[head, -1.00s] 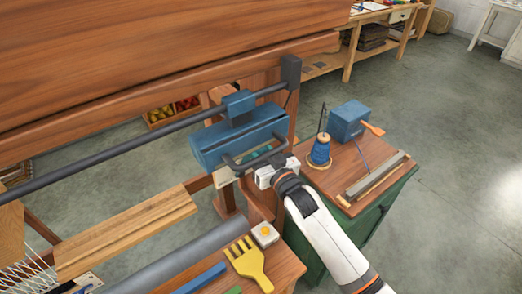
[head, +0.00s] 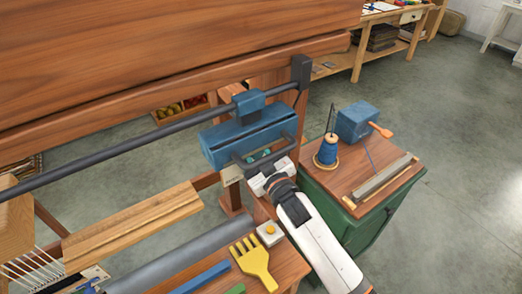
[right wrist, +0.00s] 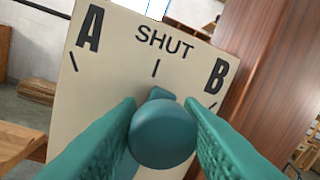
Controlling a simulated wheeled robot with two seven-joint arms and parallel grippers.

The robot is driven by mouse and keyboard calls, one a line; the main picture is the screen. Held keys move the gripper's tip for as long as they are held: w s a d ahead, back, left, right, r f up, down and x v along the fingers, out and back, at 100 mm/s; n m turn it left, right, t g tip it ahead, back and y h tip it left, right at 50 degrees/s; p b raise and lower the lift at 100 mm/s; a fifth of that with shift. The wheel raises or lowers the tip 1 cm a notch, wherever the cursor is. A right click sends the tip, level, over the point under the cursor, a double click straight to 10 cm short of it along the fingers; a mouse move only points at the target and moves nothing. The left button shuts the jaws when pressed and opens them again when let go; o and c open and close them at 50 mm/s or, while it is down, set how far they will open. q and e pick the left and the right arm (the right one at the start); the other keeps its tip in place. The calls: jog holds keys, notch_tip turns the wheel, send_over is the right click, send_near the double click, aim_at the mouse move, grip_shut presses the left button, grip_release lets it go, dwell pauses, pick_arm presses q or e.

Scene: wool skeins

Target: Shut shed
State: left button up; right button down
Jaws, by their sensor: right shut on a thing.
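In the right wrist view a cream plate (right wrist: 120,70) bears the marks A, SHUT and B. A round teal knob (right wrist: 162,134) stands on it, and its short pointer (right wrist: 160,94) is toward the tick under SHUT. My right gripper (right wrist: 165,135) has its teal fingers on both sides of the knob and is shut on it. In the head view my right gripper (head: 262,157) is at the blue housing (head: 248,136) on the dark bar. A corner of the plate (head: 231,175) shows there; the knob is hidden. My left gripper is out of view.
A yellow comb (head: 253,262) and a small box with a yellow button (head: 270,234) lie on the wooden bench in front. A green cabinet (head: 345,205) at the right holds a blue thread cone (head: 327,151) and a blue box (head: 357,121).

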jog(key=shift+s+a+n, duration=0.25)
jog(key=shift+a+n, duration=0.05)
jog(key=shift+n, duration=0.4)
jog(key=c, duration=1)
grip_release()
jog(key=shift+c, duration=0.2)
jog(key=b+v, duration=0.3)
jog(key=v, duration=0.9)
jog(key=shift+d, duration=0.15)
